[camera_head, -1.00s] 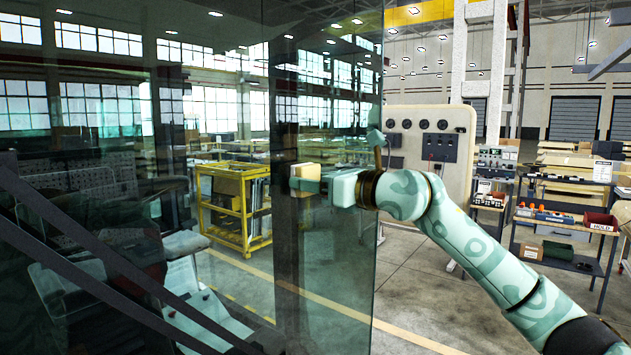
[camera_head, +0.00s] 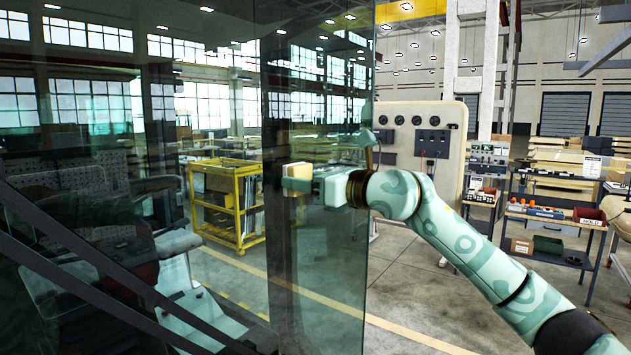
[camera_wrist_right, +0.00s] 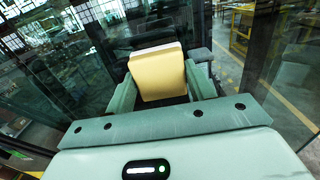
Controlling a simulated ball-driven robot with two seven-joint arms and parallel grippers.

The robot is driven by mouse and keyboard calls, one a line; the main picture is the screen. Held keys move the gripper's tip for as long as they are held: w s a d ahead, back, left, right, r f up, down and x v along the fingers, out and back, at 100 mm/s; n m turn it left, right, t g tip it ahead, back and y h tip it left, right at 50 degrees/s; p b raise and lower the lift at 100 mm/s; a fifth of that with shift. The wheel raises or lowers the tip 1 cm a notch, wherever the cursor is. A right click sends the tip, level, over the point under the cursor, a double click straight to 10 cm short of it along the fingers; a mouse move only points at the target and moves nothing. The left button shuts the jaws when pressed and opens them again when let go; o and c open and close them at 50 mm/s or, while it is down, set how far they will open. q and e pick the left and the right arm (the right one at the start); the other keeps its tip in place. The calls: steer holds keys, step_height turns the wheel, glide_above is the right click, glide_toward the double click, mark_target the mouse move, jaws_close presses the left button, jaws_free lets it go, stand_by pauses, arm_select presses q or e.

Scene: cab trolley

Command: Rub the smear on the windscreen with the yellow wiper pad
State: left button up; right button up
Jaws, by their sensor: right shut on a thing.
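The windscreen (camera_head: 335,285) is a large dark tinted glass pane filling the left and middle of the head view. I cannot make out the smear on it. My right gripper (camera_head: 298,186) reaches in from the right, over the pane's right part in the picture. It is shut on the yellow wiper pad (camera_head: 297,171). In the right wrist view the pad (camera_wrist_right: 160,72) is a pale yellow block between the two green fingers of the gripper (camera_wrist_right: 165,92). I cannot tell whether the pad touches the glass. My left gripper is not in view.
Dark diagonal bars (camera_head: 95,265) cross the lower left. A yellow cart (camera_head: 228,205) shows through the glass. Right of the pane stand a beige panel with gauges (camera_head: 425,150) and a shelf trolley with bins (camera_head: 550,215). The floor between is clear.

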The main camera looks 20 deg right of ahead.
steer(key=shift+s+a, duration=0.15)
steer(key=shift+a, duration=0.1)
steer(key=b+v, duration=0.4)
steer(key=v, duration=0.1)
steer(key=shift+s+d, duration=0.15)
steer(key=shift+s, duration=0.1)
stand_by(0.3)
steer(key=shift+b+v, duration=0.9)
steer(key=shift+v, duration=0.7)
